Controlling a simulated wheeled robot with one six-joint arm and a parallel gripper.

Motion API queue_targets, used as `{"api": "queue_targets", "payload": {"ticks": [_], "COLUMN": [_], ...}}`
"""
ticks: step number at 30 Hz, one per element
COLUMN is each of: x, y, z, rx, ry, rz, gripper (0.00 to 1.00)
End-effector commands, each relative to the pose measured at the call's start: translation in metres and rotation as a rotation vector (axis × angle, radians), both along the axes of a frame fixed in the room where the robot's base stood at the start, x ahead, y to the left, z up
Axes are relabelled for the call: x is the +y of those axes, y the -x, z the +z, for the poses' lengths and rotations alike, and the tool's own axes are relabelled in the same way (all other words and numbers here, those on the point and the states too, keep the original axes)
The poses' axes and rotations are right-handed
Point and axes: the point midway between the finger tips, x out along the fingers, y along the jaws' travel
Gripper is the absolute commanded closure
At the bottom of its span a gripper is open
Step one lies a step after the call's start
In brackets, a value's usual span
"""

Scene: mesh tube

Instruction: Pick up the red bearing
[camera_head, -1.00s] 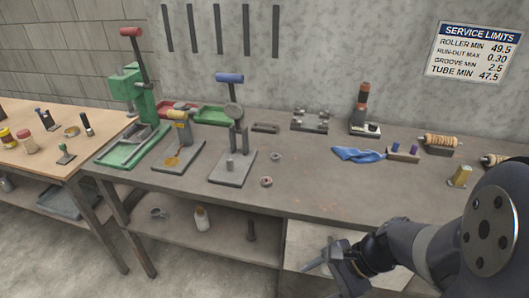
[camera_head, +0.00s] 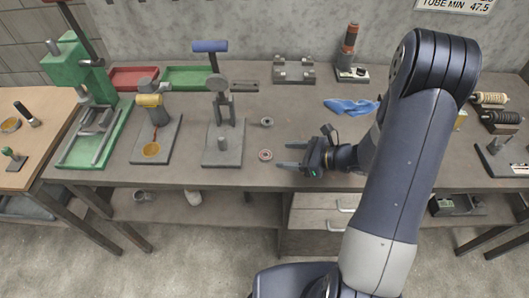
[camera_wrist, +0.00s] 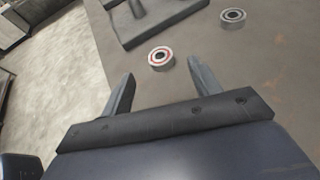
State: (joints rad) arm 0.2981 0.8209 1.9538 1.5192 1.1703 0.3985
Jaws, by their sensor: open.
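The red bearing (camera_head: 265,155) lies flat on the grey workbench, near its front edge, as a small ring with a red band. In the wrist view the red bearing (camera_wrist: 161,58) lies ahead of and between the fingertips, apart from them. A similar bearing with a dark ring (camera_head: 267,122) lies behind it; it also shows in the wrist view (camera_wrist: 233,17). My gripper (camera_head: 282,156) is open and empty, to the right of the red bearing with its fingers pointing left. Both fingers show in the wrist view (camera_wrist: 162,85).
A grey press stand (camera_head: 222,150) stands left of the bearings. Further left are a yellow-topped tool (camera_head: 150,101) and a green press (camera_head: 95,135). A blue cloth (camera_head: 350,106) lies behind my arm. Bare bench surrounds the bearings; the front edge is close.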

Motion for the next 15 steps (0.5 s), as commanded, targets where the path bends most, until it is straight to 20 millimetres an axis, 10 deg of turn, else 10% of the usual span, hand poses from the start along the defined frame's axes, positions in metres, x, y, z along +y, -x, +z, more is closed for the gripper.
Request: {"api": "queue_targets", "payload": {"ticks": [15], "x": [0.041], "y": [-0.015], "z": [-0.022], "rx": [0.003], "ry": [0.002], "rz": [0.005], "gripper": [0.41]}}
